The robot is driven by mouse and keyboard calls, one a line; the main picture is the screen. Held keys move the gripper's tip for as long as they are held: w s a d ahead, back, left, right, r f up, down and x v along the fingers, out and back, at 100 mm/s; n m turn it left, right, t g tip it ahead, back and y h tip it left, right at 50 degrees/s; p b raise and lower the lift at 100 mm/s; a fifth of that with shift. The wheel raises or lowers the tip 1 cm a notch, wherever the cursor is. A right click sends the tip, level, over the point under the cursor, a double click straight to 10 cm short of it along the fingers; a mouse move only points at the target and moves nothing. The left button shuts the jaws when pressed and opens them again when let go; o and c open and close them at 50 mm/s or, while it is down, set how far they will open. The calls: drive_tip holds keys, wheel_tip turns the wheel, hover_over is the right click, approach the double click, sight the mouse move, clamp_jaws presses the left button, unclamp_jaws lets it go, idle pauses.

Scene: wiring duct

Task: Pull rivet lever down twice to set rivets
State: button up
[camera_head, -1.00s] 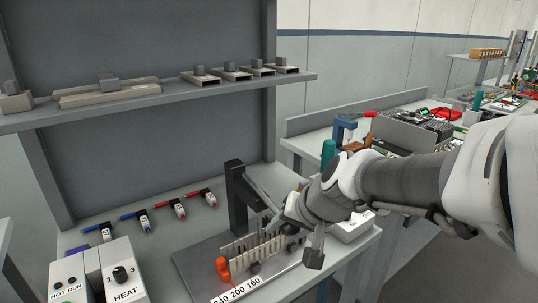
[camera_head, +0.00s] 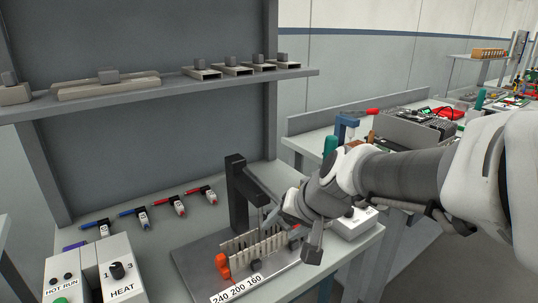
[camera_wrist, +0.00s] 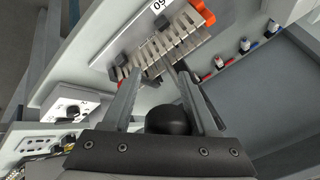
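The rivet press has a dark upright post (camera_head: 236,195) at the back of a grey base plate (camera_head: 200,262). My gripper (camera_head: 270,222) is over the duct, right of the post. In the wrist view, my gripper's fingers (camera_wrist: 160,78) are apart. A black rounded knob (camera_wrist: 168,120) lies between them near the palm; contact cannot be told. The duct (camera_wrist: 160,48) is beyond the fingertips.
Control boxes (camera_head: 92,275) stand at the front left. A shelf (camera_head: 170,90) holding grey parts crosses above. A white box (camera_head: 352,224) stands right of the duct, below my arm.

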drive_tip(key=shift+o, duration=0.8)
drive_tip(key=shift+s, duration=0.1)
drive_tip(key=p+v, duration=0.4)
drive_tip(key=v, duration=1.3)
drive_tip(key=shift+d+r, duration=0.1)
drive_tip(key=shift+r, duration=0.05)
